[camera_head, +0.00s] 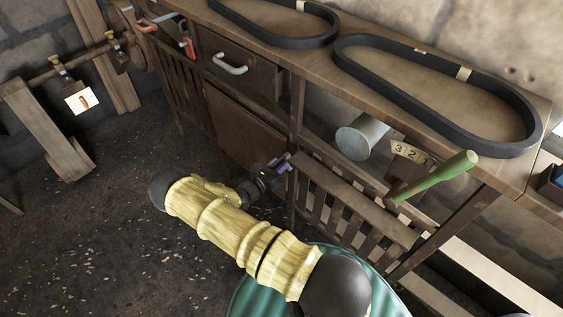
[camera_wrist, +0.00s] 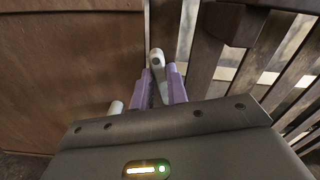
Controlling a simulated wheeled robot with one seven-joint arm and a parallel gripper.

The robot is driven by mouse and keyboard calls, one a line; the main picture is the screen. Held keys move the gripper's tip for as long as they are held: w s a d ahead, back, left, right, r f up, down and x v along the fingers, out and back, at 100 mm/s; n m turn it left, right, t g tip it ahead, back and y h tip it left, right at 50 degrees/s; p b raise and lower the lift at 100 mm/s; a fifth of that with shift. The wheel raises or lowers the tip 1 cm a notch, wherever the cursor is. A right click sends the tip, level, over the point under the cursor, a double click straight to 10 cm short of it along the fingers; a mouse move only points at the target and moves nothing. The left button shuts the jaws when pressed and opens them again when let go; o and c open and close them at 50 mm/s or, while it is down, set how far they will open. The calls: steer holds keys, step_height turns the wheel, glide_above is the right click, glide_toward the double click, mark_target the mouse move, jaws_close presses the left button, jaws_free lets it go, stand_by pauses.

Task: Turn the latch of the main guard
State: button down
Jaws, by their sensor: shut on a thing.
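The main guard (camera_head: 345,200) is a slatted wooden panel under the bench, right of a plain wooden cabinet door (camera_head: 240,130). Its slats (camera_wrist: 250,65) fill the right side of the wrist view. The latch (camera_wrist: 156,58) is a small pale grey lever with a rounded, pinned top, at the post between door and slats. My gripper (camera_wrist: 160,72) has its purple fingers closed on either side of the latch. The latch's lower end is hidden between the fingers. In the head view my gripper (camera_head: 284,163) is at the guard's left edge, and the latch is too small to make out.
Two black belts (camera_head: 345,55) lie on the bench top. A green-handled lever (camera_head: 435,177) sticks out beside a "3 2 1" plate (camera_head: 411,153), right of my gripper. A grey cylinder (camera_head: 358,140) sits under the bench.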

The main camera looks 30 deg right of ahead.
steer(key=shift+s+m+p, duration=0.15)
steer(key=shift+m+p, duration=0.25)
steer(key=shift+m, duration=1.2)
steer(key=c, duration=1.4)
jaws_free()
steer(key=b+v, duration=0.1)
steer(key=v, duration=1.6)
steer(key=shift+s+a, duration=0.1)
steer(key=shift+a, duration=0.05)
